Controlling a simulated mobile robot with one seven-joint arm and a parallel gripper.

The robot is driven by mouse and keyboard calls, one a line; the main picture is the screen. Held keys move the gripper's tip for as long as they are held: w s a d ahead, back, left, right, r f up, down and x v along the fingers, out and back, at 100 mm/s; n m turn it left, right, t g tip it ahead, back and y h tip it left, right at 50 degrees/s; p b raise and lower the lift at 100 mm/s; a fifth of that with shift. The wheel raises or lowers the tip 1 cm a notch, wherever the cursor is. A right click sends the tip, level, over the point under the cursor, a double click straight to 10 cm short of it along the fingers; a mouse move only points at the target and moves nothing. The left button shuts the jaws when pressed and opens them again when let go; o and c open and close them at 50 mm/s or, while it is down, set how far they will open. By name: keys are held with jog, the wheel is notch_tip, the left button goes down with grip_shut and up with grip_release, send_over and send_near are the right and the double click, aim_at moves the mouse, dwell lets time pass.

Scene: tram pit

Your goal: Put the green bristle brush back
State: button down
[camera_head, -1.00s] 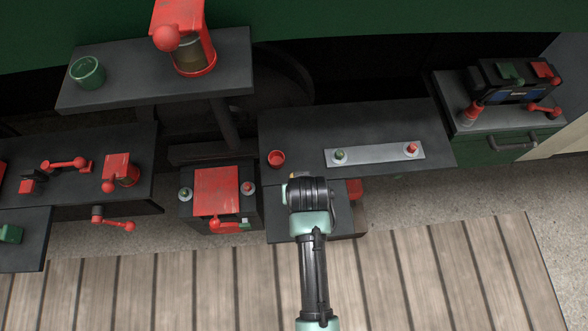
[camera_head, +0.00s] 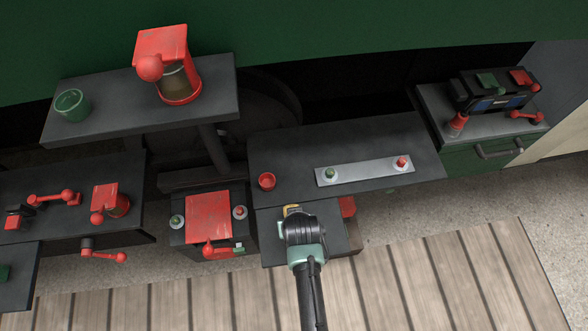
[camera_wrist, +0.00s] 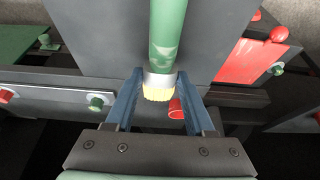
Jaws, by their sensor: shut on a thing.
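My gripper (camera_wrist: 157,108) is shut on the green bristle brush, with its two blue fingers on either side of the brush's pale metal collar. The brush (camera_wrist: 167,38) has a green handle running to the top of the wrist view and short yellow bristles nearest the camera. In the head view my gripper (camera_head: 293,211) is above the small dark lower shelf in front of the middle table; its fingers and most of the brush are hidden by my wrist.
A metal strip (camera_head: 365,172) with a green and a red knob lies on the middle table (camera_head: 290,148). A red-topped box (camera_head: 208,217) stands to the left. A green cup (camera_head: 72,105) and a red lantern-like device (camera_head: 168,65) stand on the back-left table. Wooden slats cover the floor in front.

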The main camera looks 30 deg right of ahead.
jog(key=shift+f, duration=1.05)
jog(key=shift+c, duration=1.3)
grip_release()
jog(key=shift+f, duration=0.25)
jog(key=p+v, duration=0.1)
jog(key=v, duration=1.2)
jog(key=shift+w+r, duration=0.15)
jog(key=shift+w, duration=0.05)
jog(key=shift+d, duration=0.1)
